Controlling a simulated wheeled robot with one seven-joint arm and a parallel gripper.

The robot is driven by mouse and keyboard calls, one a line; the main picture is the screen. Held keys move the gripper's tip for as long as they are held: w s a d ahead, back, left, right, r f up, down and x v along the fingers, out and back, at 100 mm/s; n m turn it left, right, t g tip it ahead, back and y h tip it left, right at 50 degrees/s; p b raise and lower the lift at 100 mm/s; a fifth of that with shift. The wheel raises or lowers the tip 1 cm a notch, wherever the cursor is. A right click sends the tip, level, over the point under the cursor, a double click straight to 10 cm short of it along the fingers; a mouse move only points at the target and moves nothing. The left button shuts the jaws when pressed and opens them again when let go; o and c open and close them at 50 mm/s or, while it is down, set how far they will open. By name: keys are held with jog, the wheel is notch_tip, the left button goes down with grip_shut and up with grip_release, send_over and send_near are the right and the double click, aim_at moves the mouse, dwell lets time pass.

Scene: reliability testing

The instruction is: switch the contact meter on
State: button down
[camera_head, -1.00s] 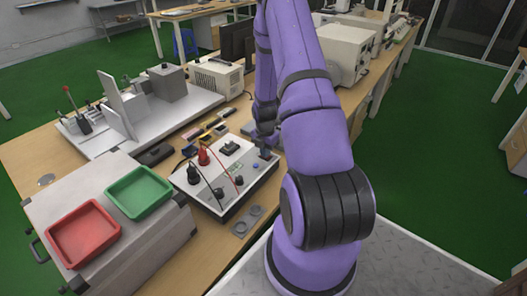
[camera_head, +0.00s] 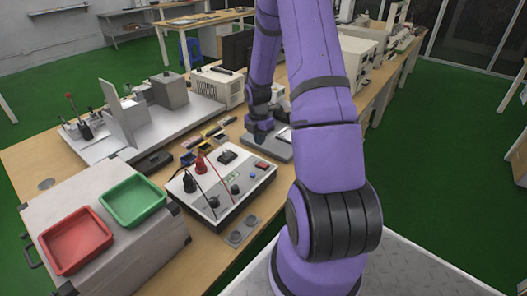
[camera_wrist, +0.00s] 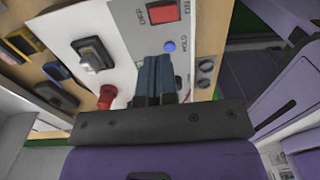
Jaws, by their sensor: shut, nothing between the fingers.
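The contact meter (camera_head: 222,205) is a white-topped box on the bench, with a black probe (camera_head: 190,182) and a red probe (camera_head: 200,166) on it. Its red rocker switch (camera_head: 262,166) is at the far right corner and shows at the top of the wrist view (camera_wrist: 165,13), between OFF and ON labels. I cannot tell which side is pressed. A blue button (camera_wrist: 169,46) marked HOLD is beside it. My gripper (camera_wrist: 158,62) is shut and empty, its fingertips just short of the button in the wrist view; in the head view my wrist is behind the meter.
A grey case with a red tray (camera_head: 75,240) and a green tray (camera_head: 133,201) stands to the left. A grey fixture (camera_head: 140,115) is behind. Small coloured parts (camera_head: 205,137) lie behind the meter. A grey two-hole plate (camera_head: 243,232) lies in front.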

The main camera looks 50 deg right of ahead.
jog(key=r, duration=0.4)
jog(key=shift+w, duration=0.35)
jog(key=s+a+r+m+t+h, duration=0.15)
jog(key=a+r+m, duration=0.35)
jog(key=a+r, duration=0.5)
jog(key=s+a+r+m+t, duration=0.1)
jog(key=s+a+r+m, duration=0.4)
jog(key=r, duration=0.9)
jog(key=s+a+r+m+t, duration=0.1)
jog(key=s+a+r+m, duration=0.3)
jog(key=s+a, duration=0.2)
jog(key=s+a+r+m+t+y, duration=0.1)
jog(key=s+a+r+m+t, duration=0.1)
jog(key=s+a+r+m, duration=0.2)
jog(key=s+a+m, duration=0.1)
jog(key=s+a, duration=0.2)
jog(key=s, duration=0.2)
jog(key=shift+r, duration=0.2)
